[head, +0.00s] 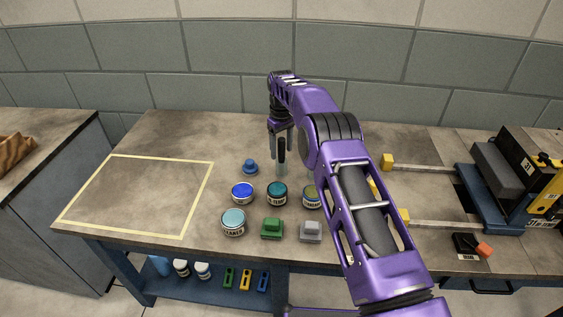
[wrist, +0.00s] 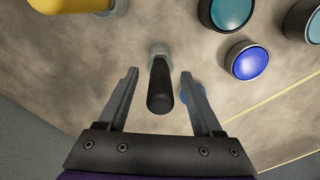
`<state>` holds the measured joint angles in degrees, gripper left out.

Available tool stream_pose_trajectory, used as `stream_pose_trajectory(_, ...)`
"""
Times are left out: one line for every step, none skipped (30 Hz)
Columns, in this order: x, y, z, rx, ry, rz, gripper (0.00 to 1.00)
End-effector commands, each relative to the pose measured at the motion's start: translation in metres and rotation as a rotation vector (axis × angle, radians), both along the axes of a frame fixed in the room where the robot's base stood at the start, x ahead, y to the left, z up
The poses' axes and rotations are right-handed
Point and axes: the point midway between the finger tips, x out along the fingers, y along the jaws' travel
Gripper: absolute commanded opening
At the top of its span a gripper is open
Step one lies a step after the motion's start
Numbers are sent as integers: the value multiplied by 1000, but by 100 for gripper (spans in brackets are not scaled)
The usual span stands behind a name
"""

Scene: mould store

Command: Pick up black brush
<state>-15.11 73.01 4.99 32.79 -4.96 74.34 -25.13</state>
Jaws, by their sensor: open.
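The black brush (wrist: 160,90) stands with its dark handle up and a pale, glassy-looking lower part on the worktop. In the head view the black brush (head: 282,159) is behind the row of paint cans. My gripper (head: 281,146) reaches down over it from above. In the wrist view my gripper (wrist: 160,78) is open, with one finger on each side of the handle and a visible gap to both. Nothing is held. Whether the fingers are level with the handle is hard to tell.
Nearby are a blue knob-like item (head: 250,167), a blue can (head: 242,193), a teal can (head: 277,194), an olive-topped can (head: 312,197) and a light teal can (head: 233,222). A green block (head: 272,229) and grey block (head: 311,231) sit in front. The yellow-outlined area (head: 140,195) is clear.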

Motion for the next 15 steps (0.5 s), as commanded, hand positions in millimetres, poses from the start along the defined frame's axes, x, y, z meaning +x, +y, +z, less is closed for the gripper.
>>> stream_pose_trajectory(0, 0, -7, -1, 1, 0, 67)
stream_pose_trajectory(0, 0, -9, 0, 0, 0, 67)
stream_pose_trajectory(0, 0, -11, 0, -1, -1, 67)
stream_pose_trajectory(0, 0, -12, 0, -1, -1, 67)
stream_pose_trajectory(0, 0, -12, 0, -1, -1, 67)
stream_pose_trajectory(0, 0, -11, 0, -1, -1, 67)
stream_pose_trajectory(0, 0, -11, 0, -1, -1, 67)
stream_pose_trajectory(0, 0, -11, 0, -1, -1, 67)
stream_pose_trajectory(0, 0, -11, 0, -1, -1, 67)
stream_pose_trajectory(0, 0, -11, 0, -1, -1, 62)
stream_pose_trajectory(0, 0, -11, 0, -1, -1, 56)
stream_pose_trajectory(0, 0, -11, 0, -1, -1, 49)
stream_pose_trajectory(0, 0, -11, 0, -1, -1, 44)
stream_pose_trajectory(0, 0, -11, 0, -1, -1, 38)
stream_pose_trajectory(0, 0, -11, 0, -1, -1, 31)
